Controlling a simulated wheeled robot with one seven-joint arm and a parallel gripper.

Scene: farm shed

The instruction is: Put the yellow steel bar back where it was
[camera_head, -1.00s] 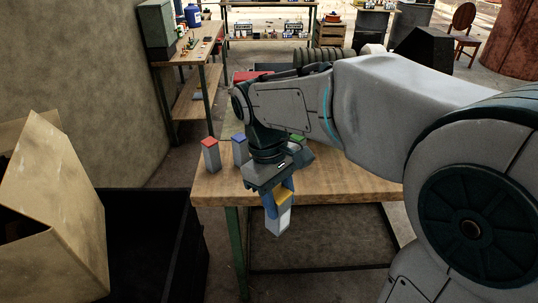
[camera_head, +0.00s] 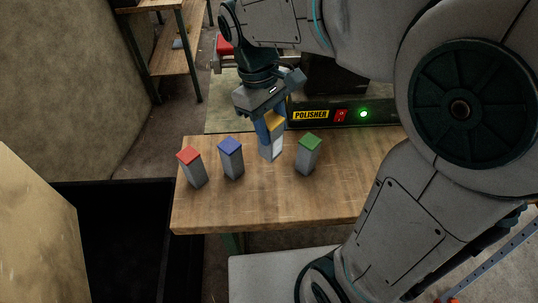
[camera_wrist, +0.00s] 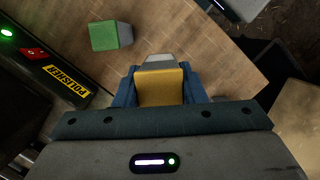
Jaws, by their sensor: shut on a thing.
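The yellow steel bar (camera_head: 272,148) is a grey block with a yellow top, held upright between the fingers of my gripper (camera_head: 270,127). In the head view it is over the wooden table, between the blue-topped and green-topped bars. I cannot tell whether its lower end touches the table. In the wrist view my gripper (camera_wrist: 160,88) is shut on the yellow-topped bar (camera_wrist: 160,62), and the bar's lower part is mostly hidden. The wooden table (camera_head: 265,205) lies below.
A red-topped bar (camera_head: 192,168), a blue-topped bar (camera_head: 231,159) and a green-topped bar (camera_head: 308,155) stand on the table. A dark polisher (camera_head: 380,112) with a lit green light is behind them. The table's front is clear. A cardboard box (camera_head: 35,235) is at left.

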